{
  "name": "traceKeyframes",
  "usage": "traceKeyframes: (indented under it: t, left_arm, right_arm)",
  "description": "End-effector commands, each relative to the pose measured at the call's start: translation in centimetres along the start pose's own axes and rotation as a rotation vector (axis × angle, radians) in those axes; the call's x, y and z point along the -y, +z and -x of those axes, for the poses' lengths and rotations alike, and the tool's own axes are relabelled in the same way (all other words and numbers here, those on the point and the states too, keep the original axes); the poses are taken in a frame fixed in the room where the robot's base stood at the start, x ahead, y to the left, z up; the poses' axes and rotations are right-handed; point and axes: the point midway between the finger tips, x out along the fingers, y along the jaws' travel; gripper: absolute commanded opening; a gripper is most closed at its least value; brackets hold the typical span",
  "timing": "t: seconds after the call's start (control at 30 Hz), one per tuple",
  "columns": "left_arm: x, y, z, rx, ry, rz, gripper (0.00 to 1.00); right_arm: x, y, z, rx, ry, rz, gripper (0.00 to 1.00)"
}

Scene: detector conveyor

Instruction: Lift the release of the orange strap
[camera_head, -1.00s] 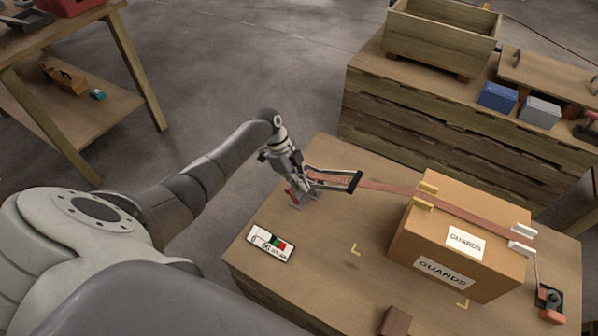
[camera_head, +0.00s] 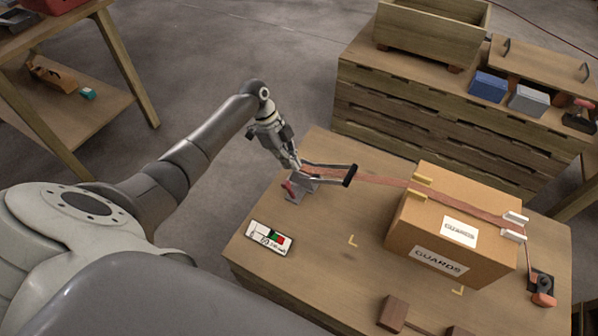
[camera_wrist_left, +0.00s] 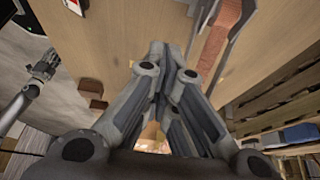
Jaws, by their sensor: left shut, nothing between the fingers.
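The orange strap (camera_head: 385,181) runs from a metal ratchet (camera_head: 328,168) with a dark handle grip, over the cardboard box marked GUARDS (camera_head: 407,222), to an anchor on the right. A small red release tab (camera_head: 288,188) shows on the ratchet's grey base. My left gripper (camera_head: 297,168) is shut and empty, with its fingertips close by the ratchet's left end. Whether it touches the ratchet I cannot tell. In the left wrist view, the shut fingers (camera_wrist_left: 172,65) point toward the table, and the ratchet's frame and strap (camera_wrist_left: 213,45) lie just to their right.
A red-and-black anchor (camera_head: 542,290) is at right. Wooden blocks (camera_head: 393,314) lie at the front edge. A wooden chest with crates stands behind.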

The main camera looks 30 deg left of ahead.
Motion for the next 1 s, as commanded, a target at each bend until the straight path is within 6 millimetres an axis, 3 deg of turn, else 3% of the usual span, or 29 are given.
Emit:
traceKeyframes:
  t: [0.27, 1.0]
  left_arm:
    - [0.0, 0.8, 2.2, 0.0, 0.001, 0.0, 0.0]
    - [0.0, 0.8, 2.3, 0.0, 0.001, 0.0, 0.0]
  right_arm:
    - [-0.1, -0.1, -0.4, -0.002, 0.001, 0.0, 0.4]
    - [-0.7, 0.0, -0.3, 0.0, 0.009, 0.003, 0.4]
